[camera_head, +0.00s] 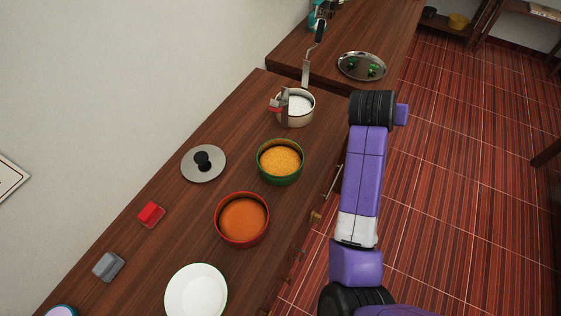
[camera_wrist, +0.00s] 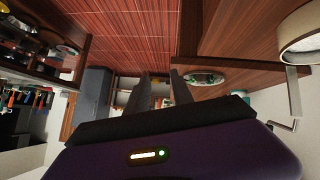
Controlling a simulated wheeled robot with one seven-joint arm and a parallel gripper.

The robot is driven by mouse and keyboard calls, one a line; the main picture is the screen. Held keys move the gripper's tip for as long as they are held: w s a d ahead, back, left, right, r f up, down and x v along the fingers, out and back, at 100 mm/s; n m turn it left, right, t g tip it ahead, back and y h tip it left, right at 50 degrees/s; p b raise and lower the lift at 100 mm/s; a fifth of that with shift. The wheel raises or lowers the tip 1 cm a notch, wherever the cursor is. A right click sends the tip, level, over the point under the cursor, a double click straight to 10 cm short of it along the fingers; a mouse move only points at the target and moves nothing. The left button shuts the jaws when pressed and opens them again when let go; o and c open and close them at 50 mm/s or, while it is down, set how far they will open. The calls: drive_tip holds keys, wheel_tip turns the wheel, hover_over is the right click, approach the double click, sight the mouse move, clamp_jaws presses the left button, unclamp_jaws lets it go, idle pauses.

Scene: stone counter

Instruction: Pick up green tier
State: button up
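No object is plainly a "green tier". Small green objects (camera_head: 373,69) lie on a round silver tray (camera_head: 345,72) on the far counter; their shape is too small to tell. A green-rimmed bowl (camera_head: 279,178) with yellow-orange contents stands on the nearer counter. In the wrist view the tray (camera_wrist: 218,79) with something green on it shows to the right of my fingers. My gripper (camera_wrist: 162,76) is open and empty, its two dark fingers apart and touching nothing. In the head view the gripper itself cannot be made out beyond my purple arm.
A pot (camera_head: 297,119) with white contents, a red bowl (camera_head: 243,241), a lid (camera_head: 190,168), a white plate (camera_head: 196,293), a red block (camera_head: 151,215) and a grey block (camera_head: 108,266) stand on the wooden counter. The tiled floor (camera_head: 450,180) at right is open.

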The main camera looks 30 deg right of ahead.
drive_tip(key=w+a+f+m+g+y+p, duration=0.15)
drive_tip(key=a+g+y, duration=0.55)
drive_tip(key=a, duration=1.7)
drive_tip(key=shift+s+a+f+m+t+y+p, duration=0.15)
drive_tip(key=shift+f+t+y, duration=0.25)
drive_tip(key=shift+f, duration=0.9)
drive_tip(key=shift+s+f+m+t+y+p, duration=0.1)
drive_tip(key=shift+f+t+y+p, duration=0.25)
drive_tip(key=shift+f, duration=0.9)
drive_tip(key=shift+s+a+f+m+t+y+p, duration=0.1)
drive_tip(key=shift+f+t+y, duration=0.25)
drive_tip(key=shift+f, duration=0.95)
clamp_jaws()
